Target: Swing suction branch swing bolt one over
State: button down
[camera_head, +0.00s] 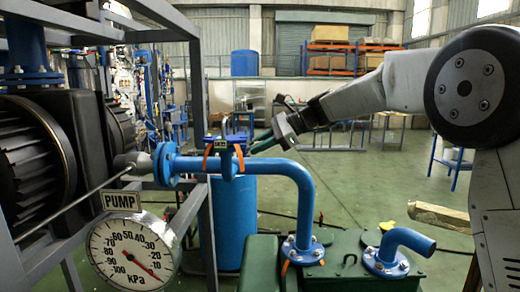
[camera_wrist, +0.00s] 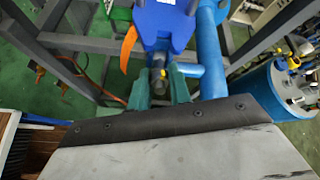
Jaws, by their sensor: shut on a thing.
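The blue suction branch pipe (camera_head: 285,168) runs from a flange at the pump side, then bends down to the green tank. A blue fitting with orange straps (camera_head: 208,157) sits on this pipe; it also shows in the wrist view (camera_wrist: 165,22). My gripper (camera_head: 253,149) reaches it from the right. The lower part of the bolt is hidden between the fingers.
A round kPa gauge (camera_head: 134,250) marked PUMP stands at the front left, beside the grey frame (camera_head: 197,90). A short blue elbow pipe (camera_head: 405,238) stands on the green tank (camera_head: 335,268). A blue drum (camera_head: 236,215) is behind the pipe.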

jog(key=shift+a+r+h, duration=0.2)
jog(key=shift+r+h, duration=0.25)
jog(key=shift+h, duration=0.35)
jog(key=c, duration=1.5)
grip_release()
jog(key=shift+c, duration=0.2)
jog(key=v, duration=0.7)
jog(key=shift+d+r, duration=0.25)
jog(key=shift+r, duration=0.05)
